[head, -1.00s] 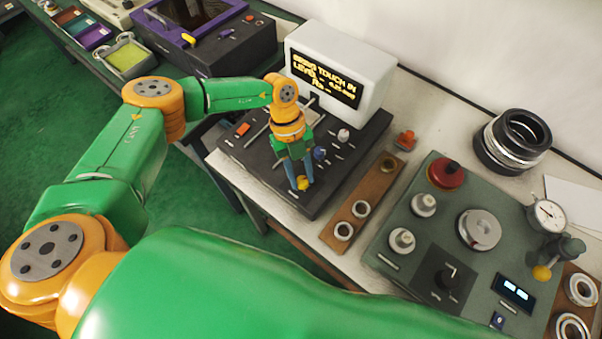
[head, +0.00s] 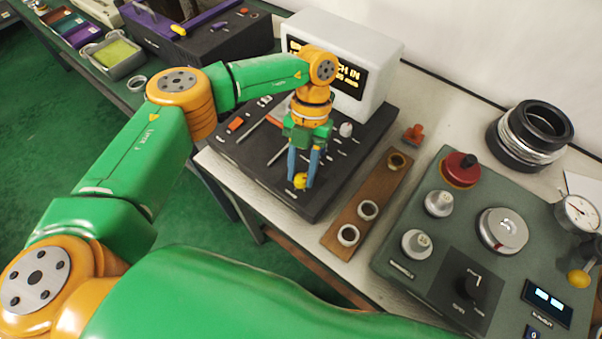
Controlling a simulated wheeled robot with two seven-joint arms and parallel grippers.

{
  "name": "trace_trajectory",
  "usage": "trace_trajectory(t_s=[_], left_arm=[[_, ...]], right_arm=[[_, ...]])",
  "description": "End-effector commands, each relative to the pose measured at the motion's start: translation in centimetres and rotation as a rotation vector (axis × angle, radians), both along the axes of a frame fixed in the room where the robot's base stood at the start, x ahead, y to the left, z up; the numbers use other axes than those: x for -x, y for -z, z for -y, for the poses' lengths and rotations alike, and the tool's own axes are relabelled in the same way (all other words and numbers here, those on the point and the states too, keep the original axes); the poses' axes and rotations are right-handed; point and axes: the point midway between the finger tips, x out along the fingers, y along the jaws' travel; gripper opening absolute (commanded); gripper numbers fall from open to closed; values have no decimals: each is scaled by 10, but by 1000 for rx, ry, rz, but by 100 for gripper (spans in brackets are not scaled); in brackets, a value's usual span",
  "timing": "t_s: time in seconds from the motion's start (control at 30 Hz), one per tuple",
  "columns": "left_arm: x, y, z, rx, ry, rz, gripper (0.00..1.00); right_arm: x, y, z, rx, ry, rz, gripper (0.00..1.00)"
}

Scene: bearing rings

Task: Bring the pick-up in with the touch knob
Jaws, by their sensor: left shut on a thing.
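My left gripper (head: 303,176) points down over the black control console. A white display (head: 382,55) stands at the back of the console (head: 240,153) with yellow text, partly hidden by my left arm. The pick-up cannot be made out for certain. My right gripper is not in view.
A brown wooden strip (head: 385,187) with several rings lies right of the console. The grey-green machine panel (head: 408,252) carries a red knob (head: 461,169), a metal disc (head: 502,230) and a dial gauge (head: 577,212). Black rings (head: 527,135) are stacked behind.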

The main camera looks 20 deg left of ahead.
Motion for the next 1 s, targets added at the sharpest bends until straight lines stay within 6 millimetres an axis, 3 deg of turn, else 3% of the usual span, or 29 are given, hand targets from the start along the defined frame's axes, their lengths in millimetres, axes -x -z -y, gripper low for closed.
trace_trajectory(t_s=[0.37, 0.87, 0.9, 0.97, 1.0], left_arm=[[-1, 0, 1, 0, 120, 4, 0], [-1, -1, 1, 0, 133, 2, 0], [-1, -1, 1, 0, 132, 2, 47], [-1, -1, 1, 0, 132, 2, 63], [0, -1, 1, 0, 132, 2, 66]], right_arm=[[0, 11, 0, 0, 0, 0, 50], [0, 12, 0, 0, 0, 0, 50], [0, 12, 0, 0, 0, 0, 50], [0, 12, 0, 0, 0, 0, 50], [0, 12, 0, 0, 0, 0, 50]])
